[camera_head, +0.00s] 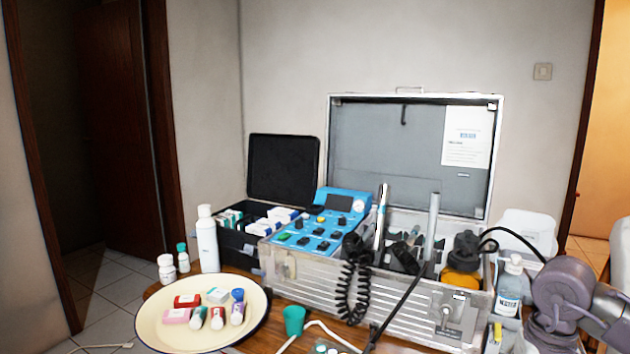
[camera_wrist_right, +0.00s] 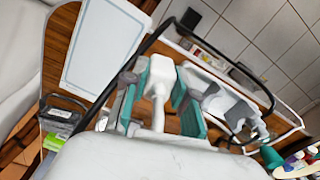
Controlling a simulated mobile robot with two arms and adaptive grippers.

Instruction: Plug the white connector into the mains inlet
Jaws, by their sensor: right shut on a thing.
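In the right wrist view my right gripper (camera_wrist_right: 160,92) has teal finger pads on both sides of the white connector (camera_wrist_right: 159,82). It is shut on the connector, and a narrow white stem runs from it toward the camera. In the head view my right arm (camera_head: 568,290) comes in at the lower right, and its fingers are out of view. The metal case (camera_head: 330,276) stands open on the wooden table, with a blue control panel (camera_head: 318,226) at its left. I cannot make out the mains inlet. My left gripper is in neither view.
A cream plate (camera_head: 152,318) with small boxes and bottles lies at the front left, beside a green cup (camera_head: 294,320). A white cable (camera_head: 330,334) crosses the table front. A coiled black cord (camera_head: 347,285) hangs over the case. A bottle (camera_head: 509,285) stands near my arm.

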